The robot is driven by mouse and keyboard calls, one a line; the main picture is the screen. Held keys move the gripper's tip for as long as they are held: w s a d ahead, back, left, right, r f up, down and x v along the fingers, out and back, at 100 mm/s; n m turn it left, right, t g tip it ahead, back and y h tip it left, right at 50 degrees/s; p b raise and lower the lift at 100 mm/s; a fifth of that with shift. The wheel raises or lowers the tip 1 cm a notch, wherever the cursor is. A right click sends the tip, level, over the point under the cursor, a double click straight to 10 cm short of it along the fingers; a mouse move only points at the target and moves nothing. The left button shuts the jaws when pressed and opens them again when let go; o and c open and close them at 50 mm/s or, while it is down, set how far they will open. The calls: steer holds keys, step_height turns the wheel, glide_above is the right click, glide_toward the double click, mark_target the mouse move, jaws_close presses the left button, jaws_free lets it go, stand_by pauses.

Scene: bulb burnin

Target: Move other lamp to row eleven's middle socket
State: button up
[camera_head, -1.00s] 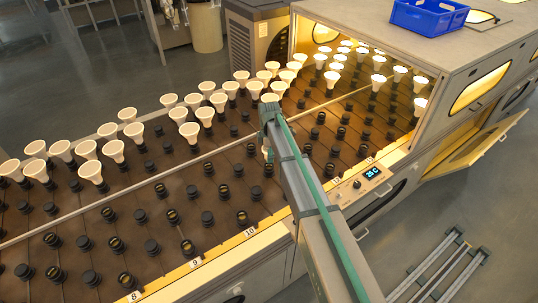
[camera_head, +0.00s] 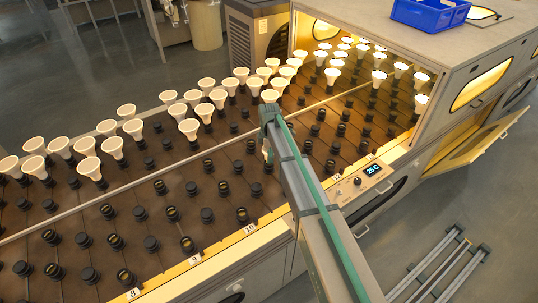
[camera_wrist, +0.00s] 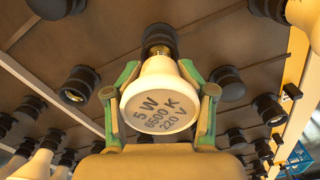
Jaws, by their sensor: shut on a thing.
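In the wrist view my gripper (camera_wrist: 160,100) is shut on a white reflector lamp (camera_wrist: 158,112). Its face is marked 5 W, 6500 K, 220 V. Its brass screw base points away from me toward a black socket (camera_wrist: 158,35). The base overlaps the socket mouth in the picture; I cannot tell whether it has entered. In the head view my gripper (camera_head: 267,146) hangs at the arm's end over the socket board (camera_head: 125,180), and a little of the white lamp shows beside it. The row label 10 (camera_head: 249,229) is readable; the row eleven label is hidden behind my arm.
Several lit lamps stand inside the open chamber (camera_head: 465,40) to the right. Several unlit lamps fill the back sockets, with one (camera_head: 270,96) just beyond my arm's end. Empty black sockets (camera_head: 207,215) surround the gripper. A metal bar (camera_head: 130,188) crosses the board.

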steer(key=shift+f+b, duration=0.35)
steer(key=shift+f, duration=0.55)
steer(key=o, duration=1.3)
steer(key=shift+r, duration=0.1)
steer(key=shift+o, duration=0.2)
steer(key=shift+r, duration=0.1)
step_height(320, 180, up, 12)
steer(key=shift+f, duration=0.1)
